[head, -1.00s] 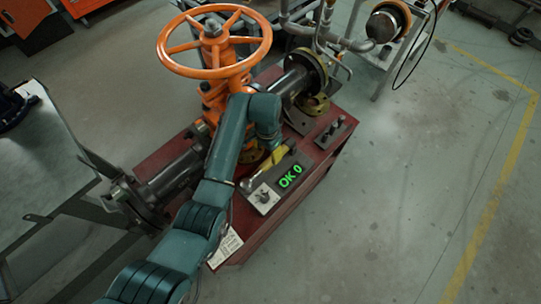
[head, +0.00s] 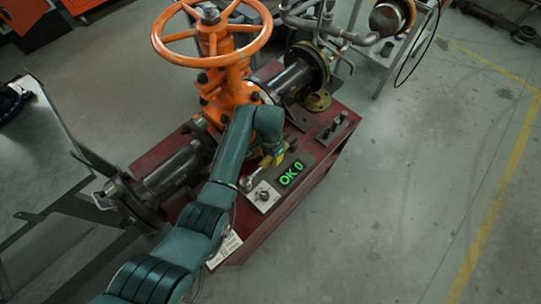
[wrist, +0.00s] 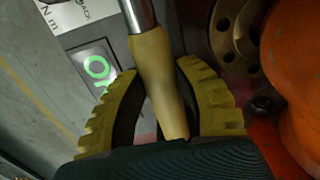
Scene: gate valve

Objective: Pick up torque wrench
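The torque wrench has a yellow-tan handle (wrist: 155,80) and a metal shaft (wrist: 138,14). In the head view its metal end (head: 250,182) lies at the display block, and its handle is mostly hidden by my arm. My gripper (wrist: 155,80) has two curved, ribbed yellow fingers. They are open, one on each side of the handle, with gaps showing between handle and fingers. In the head view my gripper (head: 272,158) is low over the red bench, partly hidden behind my wrist.
A display block (head: 290,174) with a green "OK 0" sits on the red bench (head: 305,190). The orange gate valve (head: 225,85) with its handwheel (head: 262,35) and flanged pipes stands close to my gripper. Small dark fittings (head: 334,127) stand at the right. Floor to the right is clear.

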